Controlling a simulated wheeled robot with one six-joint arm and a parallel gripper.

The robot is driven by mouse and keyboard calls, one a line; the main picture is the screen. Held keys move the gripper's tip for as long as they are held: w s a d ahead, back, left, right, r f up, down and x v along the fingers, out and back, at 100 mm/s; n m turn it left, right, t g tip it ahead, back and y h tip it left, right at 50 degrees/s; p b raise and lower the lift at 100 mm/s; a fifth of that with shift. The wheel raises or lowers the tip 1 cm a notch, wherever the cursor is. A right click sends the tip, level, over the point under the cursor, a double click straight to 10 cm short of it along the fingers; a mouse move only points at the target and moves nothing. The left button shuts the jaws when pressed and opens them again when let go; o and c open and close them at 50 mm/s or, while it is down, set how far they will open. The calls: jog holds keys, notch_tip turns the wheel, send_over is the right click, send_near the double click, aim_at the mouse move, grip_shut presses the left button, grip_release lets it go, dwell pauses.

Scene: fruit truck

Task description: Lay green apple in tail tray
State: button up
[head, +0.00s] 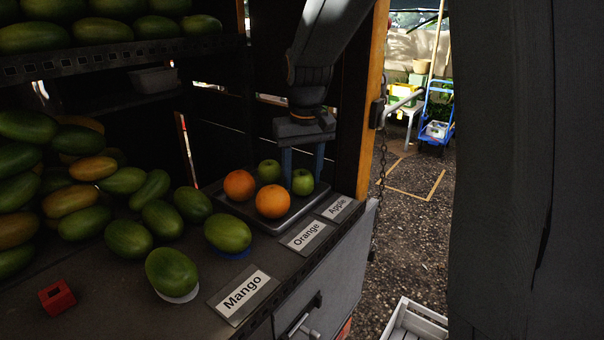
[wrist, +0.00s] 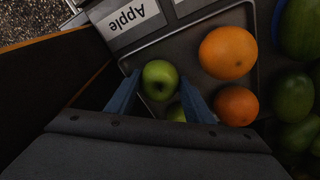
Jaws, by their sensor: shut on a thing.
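My gripper (head: 304,176) points down over the dark tray (head: 296,219) at the tail end of the counter. It is shut on a green apple (head: 303,183). In the wrist view this apple (wrist: 160,80) sits between the blue fingers (wrist: 160,88), inside the tray's outline by the Apple card. Whether it touches the tray floor I cannot tell. A second green apple (head: 269,171) lies in the tray to its left. In the wrist view that apple (wrist: 176,113) is partly hidden by a finger. Two oranges (head: 239,185) (head: 272,202) share the tray.
Apple (head: 338,207), Orange (head: 306,236) and Mango (head: 243,294) cards lie along the counter edge. Mangoes (head: 171,272) crowd the left side. A red block (head: 57,298) lies at the front left. A wooden post (head: 372,100) stands right of my gripper. A white crate (head: 415,322) is on the ground.

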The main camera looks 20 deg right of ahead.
jog(key=shift+f, duration=0.3)
dwell(0.7)
jog(key=o, duration=1.2)
jog(key=shift+r, duration=0.15)
jog(key=shift+r+p, duration=2.75)
jog(key=shift+r, duration=1.05)
